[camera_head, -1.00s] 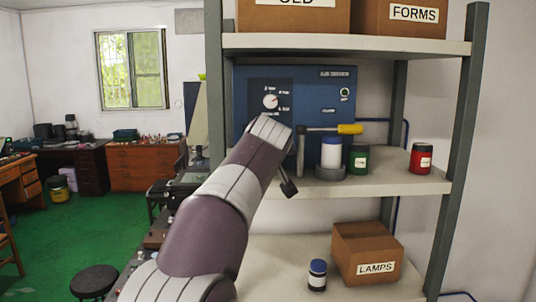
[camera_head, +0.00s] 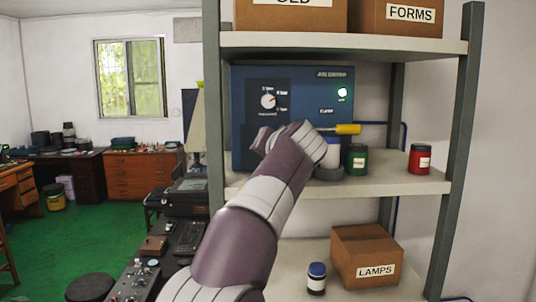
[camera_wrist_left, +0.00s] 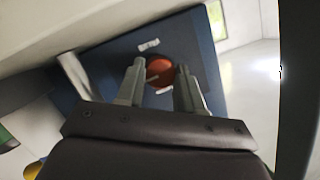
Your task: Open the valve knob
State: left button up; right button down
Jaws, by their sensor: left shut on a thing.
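The valve knob (camera_wrist_left: 159,74) is a round orange-red disc on the blue panel (camera_wrist_left: 112,66), seen in the left wrist view. My left gripper (camera_wrist_left: 160,67) has one finger on each side of it and is shut on it. In the head view my left arm reaches up to the lower part of the blue panel (camera_head: 305,85), and its wrist hides the knob and the fingertips. My right gripper is not in view.
A green jar (camera_head: 357,158) and a red jar (camera_head: 420,158) stand on the same shelf (camera_head: 400,182). A grey shelf post (camera_head: 212,120) is close on the left.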

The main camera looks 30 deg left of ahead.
pick_arm(q)
jog(key=shift+y, duration=0.3)
dwell(0.4)
jog(key=o, duration=1)
jog(key=shift+o, duration=0.2)
